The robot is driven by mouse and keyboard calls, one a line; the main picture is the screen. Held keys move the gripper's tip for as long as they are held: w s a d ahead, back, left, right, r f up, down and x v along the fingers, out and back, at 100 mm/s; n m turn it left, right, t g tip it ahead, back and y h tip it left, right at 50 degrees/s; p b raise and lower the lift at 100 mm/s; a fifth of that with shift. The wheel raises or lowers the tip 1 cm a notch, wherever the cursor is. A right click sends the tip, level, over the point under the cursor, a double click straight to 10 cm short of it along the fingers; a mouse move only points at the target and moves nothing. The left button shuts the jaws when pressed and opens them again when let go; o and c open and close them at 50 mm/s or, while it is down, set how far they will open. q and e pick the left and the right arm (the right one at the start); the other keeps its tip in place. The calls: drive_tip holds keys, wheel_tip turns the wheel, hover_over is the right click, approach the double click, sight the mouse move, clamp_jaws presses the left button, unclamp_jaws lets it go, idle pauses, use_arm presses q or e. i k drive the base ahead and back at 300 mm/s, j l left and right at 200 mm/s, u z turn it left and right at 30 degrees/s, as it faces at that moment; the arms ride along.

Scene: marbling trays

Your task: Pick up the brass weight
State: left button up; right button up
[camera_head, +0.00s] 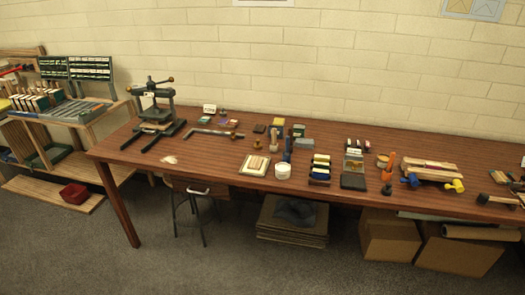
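Two small brass-coloured pieces stand on the long brown wooden table (135,168). One brass-coloured piece (233,136) is by the right end of a long angled metal tool. The other brass-coloured piece (257,144) is a little to the right, behind a cream board. Both are too small to tell which is the brass weight. Neither of my grippers is in view.
A dark press (153,105) stands at the table's left. A cream board (254,166), a white tub (283,171) and several small blocks crowd the middle. Mallets and wooden boards (429,168) lie at the right. The front left tabletop is mostly clear.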

sight(258, 146)
drive_tip(key=i+j, duration=0.45)
drive_tip(key=i, duration=0.2)
drive_tip(key=i+j, duration=0.5)
drive_tip(key=i, duration=0.15)
